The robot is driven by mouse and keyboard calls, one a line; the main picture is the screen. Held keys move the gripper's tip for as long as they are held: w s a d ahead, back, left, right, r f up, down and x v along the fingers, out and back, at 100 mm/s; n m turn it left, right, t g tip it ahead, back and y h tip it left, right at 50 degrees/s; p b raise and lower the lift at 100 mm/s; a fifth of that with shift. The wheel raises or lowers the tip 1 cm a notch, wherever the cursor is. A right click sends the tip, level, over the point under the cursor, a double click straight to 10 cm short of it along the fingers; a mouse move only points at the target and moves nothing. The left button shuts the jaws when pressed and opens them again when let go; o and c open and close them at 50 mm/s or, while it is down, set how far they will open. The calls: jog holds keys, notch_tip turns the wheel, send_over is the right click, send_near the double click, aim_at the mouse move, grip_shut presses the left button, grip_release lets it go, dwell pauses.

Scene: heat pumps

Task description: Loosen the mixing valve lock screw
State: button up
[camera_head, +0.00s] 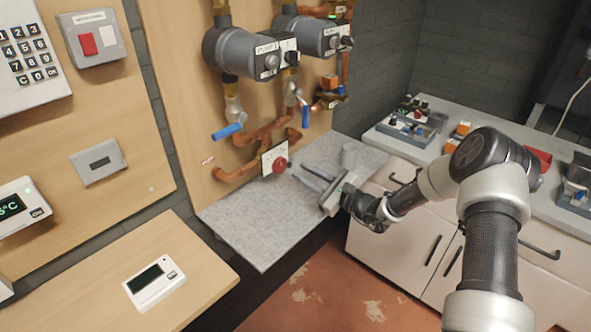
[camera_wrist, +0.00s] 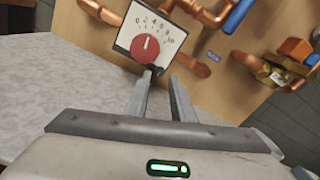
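The mixing valve shows as a white square dial plate (camera_head: 274,158) with a red round knob (camera_head: 280,165), on the copper pipes low on the wooden panel. In the wrist view its plate (camera_wrist: 150,30) carries a numbered scale, and the red knob (camera_wrist: 146,48) lies just beyond my fingertips. A small dark piece below the knob (camera_wrist: 154,70) may be the lock screw; I cannot tell surely. My gripper (camera_head: 307,176) is open, its two fingers apart with nothing between them, pointing at the valve from the right. It also shows in the wrist view (camera_wrist: 160,82).
A grey speckled counter (camera_head: 240,225) lies below the valve. Blue-handled valves (camera_head: 227,131) and two grey pumps (camera_head: 240,50) sit above. A white cabinet (camera_head: 400,230) is at the right.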

aim_at(291, 166)
jog(key=shift+x, duration=2)
grip_shut()
